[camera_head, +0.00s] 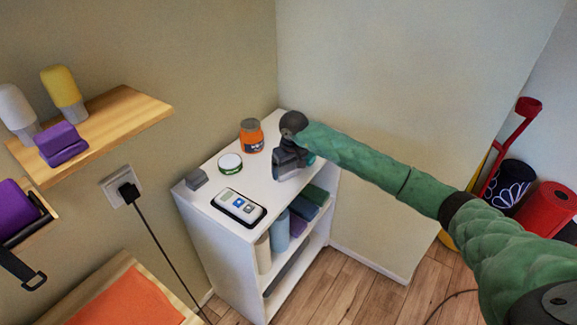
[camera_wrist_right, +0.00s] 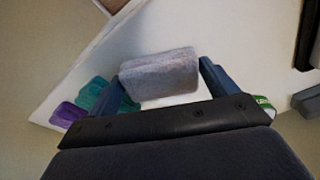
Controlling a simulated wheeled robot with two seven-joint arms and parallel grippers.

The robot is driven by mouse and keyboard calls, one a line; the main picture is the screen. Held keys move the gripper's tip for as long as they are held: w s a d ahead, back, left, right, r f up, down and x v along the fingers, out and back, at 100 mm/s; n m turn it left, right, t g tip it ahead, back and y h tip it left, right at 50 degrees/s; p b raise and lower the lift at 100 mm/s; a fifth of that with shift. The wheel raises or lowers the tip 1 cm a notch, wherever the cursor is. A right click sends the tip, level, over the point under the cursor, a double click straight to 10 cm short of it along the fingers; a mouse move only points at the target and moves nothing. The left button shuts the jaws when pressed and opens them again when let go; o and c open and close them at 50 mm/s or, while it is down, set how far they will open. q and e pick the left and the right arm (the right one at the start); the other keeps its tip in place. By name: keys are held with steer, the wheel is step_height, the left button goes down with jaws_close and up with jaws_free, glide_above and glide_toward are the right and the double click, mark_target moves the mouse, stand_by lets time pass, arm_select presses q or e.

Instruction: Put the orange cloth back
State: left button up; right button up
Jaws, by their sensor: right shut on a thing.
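My right gripper (camera_head: 288,162) is over the white cabinet's top (camera_head: 208,172), near its right edge. In the right wrist view its two blue fingers stand either side of a folded grey cloth-like block (camera_wrist_right: 160,75) and are shut on it. I cannot tell whether the block touches the cabinet top. No orange cloth is in the gripper. A flat orange sheet, possibly cloth (camera_head: 125,300), lies on a wood-edged surface at the lower left. My left gripper is not in view.
On the cabinet top stand an orange jar (camera_head: 251,138), a round tin (camera_head: 230,163), a device on a black tray (camera_head: 239,207) and a small grey block (camera_head: 196,179). A wooden wall shelf (camera_head: 125,120) is at left.

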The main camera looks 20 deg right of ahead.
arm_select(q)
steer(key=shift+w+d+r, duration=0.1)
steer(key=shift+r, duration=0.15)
arm_select(e)
steer(key=shift+f, duration=0.15)
steer(key=o, duration=0.8)
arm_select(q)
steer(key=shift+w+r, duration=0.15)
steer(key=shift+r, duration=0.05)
arm_select(e)
steer(key=shift+r, duration=0.35)
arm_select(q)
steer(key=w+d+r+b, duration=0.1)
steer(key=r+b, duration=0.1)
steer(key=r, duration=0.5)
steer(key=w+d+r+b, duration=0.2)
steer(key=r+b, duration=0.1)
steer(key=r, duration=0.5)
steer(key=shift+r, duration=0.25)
arm_select(e)
step_height(320, 180, up, 11)
steer(key=s, duration=0.1)
steer(key=shift+s+d+r, duration=0.2)
steer(key=shift+s+d, duration=0.05)
steer(key=shift+s, duration=0.15)
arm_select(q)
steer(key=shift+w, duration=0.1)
